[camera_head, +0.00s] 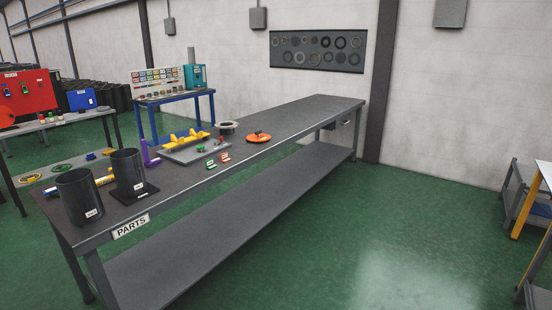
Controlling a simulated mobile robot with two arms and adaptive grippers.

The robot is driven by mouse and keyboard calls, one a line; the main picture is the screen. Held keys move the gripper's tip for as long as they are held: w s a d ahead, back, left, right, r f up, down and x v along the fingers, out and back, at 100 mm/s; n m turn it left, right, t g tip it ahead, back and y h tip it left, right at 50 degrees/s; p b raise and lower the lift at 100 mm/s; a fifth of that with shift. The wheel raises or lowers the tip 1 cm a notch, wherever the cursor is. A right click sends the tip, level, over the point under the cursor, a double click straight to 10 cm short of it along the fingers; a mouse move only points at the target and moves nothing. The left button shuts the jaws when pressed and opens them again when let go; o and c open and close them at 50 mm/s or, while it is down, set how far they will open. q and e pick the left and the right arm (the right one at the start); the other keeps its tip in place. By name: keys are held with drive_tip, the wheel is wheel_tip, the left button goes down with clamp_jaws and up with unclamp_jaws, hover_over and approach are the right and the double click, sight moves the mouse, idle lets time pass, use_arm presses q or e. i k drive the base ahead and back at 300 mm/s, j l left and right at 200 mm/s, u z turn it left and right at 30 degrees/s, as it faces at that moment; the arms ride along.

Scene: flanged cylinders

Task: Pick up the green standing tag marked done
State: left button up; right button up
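A small green and white standing tag (210,164) is on the dark grey workbench (300,118), near its front edge, just in front of a grey plate. Its writing is too small to read. A similar red and white tag (225,157) stands just to its right. Neither of my grippers is in view, and nothing touches the tags.
A grey plate (183,153) bears a yellow part (186,138). An orange disc (258,137) and a dark flanged ring (228,128) lie behind. Two black cylinders (79,197) (129,174) stand at the near left. The bench's far right is clear.

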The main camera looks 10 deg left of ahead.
sight(209, 164)
drive_tip(key=i+j+u, duration=0.2)
drive_tip(key=u, duration=0.25)
drive_tip(key=i+u, duration=1.1)
drive_tip(key=u, duration=0.2)
drive_tip(key=i+z, duration=0.25)
drive_tip(key=i, duration=0.15)
drive_tip(key=i+j+z, duration=0.2)
drive_tip(key=i, duration=0.25)
drive_tip(key=i+j+z, duration=0.25)
drive_tip(key=i, duration=0.15)
drive_tip(key=z, duration=0.95)
